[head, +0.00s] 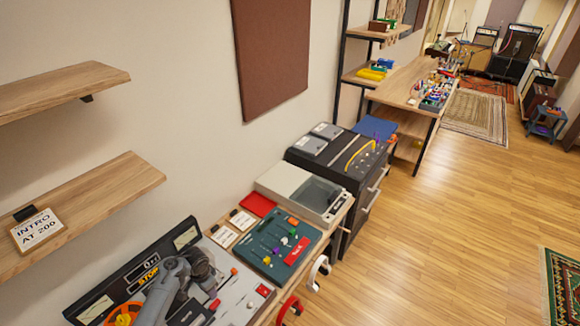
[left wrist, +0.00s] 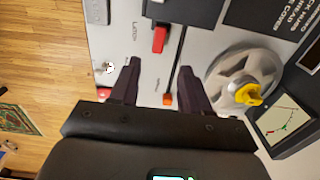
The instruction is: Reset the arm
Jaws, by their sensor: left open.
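The machine with a pale panel (head: 235,290) stands at the bottom of the head view. My left arm reaches over it, and its hand hides part of the panel. In the left wrist view the panel (left wrist: 205,45) carries a red block (left wrist: 159,39) near the word "LATCH". A thin dark slot or rod runs down to a small orange-red tip (left wrist: 168,99). My left gripper (left wrist: 158,85) is open, with one finger on each side of that tip and nothing visibly held. Whether a finger touches anything is unclear. My right gripper is out of view.
A grey reel with a yellow centre (left wrist: 249,94) lies close to the right finger, beside a meter (left wrist: 282,126). A green tool tray (head: 270,248) and a grey-lidded box (head: 300,190) stand beyond the machine. Shelves (head: 80,215) jut from the left wall. The wooden floor (head: 450,210) is open at right.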

